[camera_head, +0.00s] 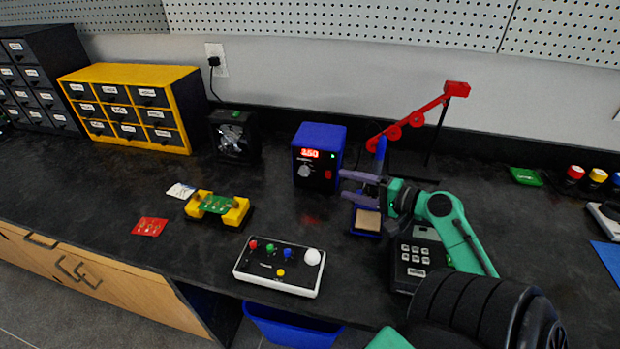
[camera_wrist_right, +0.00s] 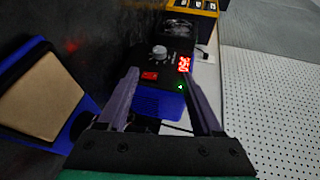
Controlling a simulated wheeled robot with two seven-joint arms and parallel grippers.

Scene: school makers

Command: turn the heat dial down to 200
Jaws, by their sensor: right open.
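The blue soldering station (camera_head: 325,137) stands at the back middle of the bench. Its red display (camera_head: 311,154) appears to read 350. The grey heat dial (camera_head: 305,171) is on its black front, below the display; the dial also shows in the right wrist view (camera_wrist_right: 160,52), beyond the fingertips. My right gripper (camera_head: 343,184) is open and empty, just right of the station's front, with its purple fingers pointing left towards it. In the wrist view the two fingers (camera_wrist_right: 160,76) are spread and apart from the dial. My left gripper is not in view.
A soldering iron stand with a sponge (camera_head: 368,221) is beneath my right gripper. A red jointed arm (camera_head: 418,119) rises behind it. A button box (camera_head: 280,265) and a yellow board holder (camera_head: 235,215) stand in front. The bench left of the station's front is clear.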

